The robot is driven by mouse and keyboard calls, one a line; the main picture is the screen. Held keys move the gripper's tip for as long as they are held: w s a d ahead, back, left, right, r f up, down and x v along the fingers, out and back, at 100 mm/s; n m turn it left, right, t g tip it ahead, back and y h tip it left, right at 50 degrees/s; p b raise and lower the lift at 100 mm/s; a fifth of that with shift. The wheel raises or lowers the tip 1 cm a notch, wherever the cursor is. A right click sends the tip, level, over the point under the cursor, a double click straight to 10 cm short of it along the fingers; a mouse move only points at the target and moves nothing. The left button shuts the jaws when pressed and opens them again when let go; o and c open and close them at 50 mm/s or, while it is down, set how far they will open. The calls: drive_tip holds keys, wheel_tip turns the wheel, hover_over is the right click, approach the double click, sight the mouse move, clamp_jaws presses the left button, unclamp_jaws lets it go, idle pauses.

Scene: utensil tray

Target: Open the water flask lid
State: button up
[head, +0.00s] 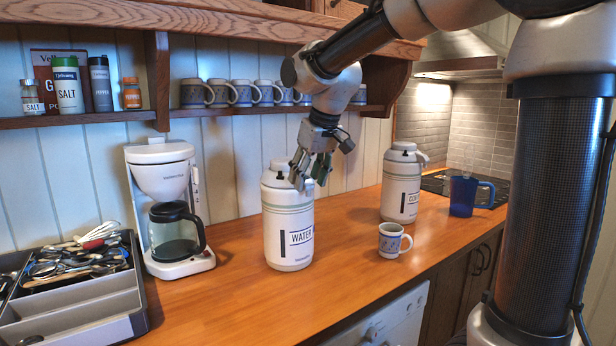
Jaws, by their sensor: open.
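The water flask (289,236) stands upright on the wooden counter in the middle of the head view. It is white with green bands and a "WATER" label. Its lid (276,174) is on top and looks closed, though its right side is partly hidden by my gripper. My gripper (309,180) points down at the upper right of the flask, in front of the lid's right side. Its fingers are apart and nothing shows between them. I cannot tell whether a finger touches the lid.
A coffee maker (165,205) stands left of the flask, and a grey utensil tray (85,306) at far left. A second flask (401,190), a patterned mug (393,240) and a blue jug (465,196) stand to the right. A shelf with several mugs (220,94) runs behind.

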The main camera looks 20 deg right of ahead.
drive_tip(key=shift+f, duration=0.1)
clamp_jaws()
drive_tip(key=shift+w, duration=0.1)
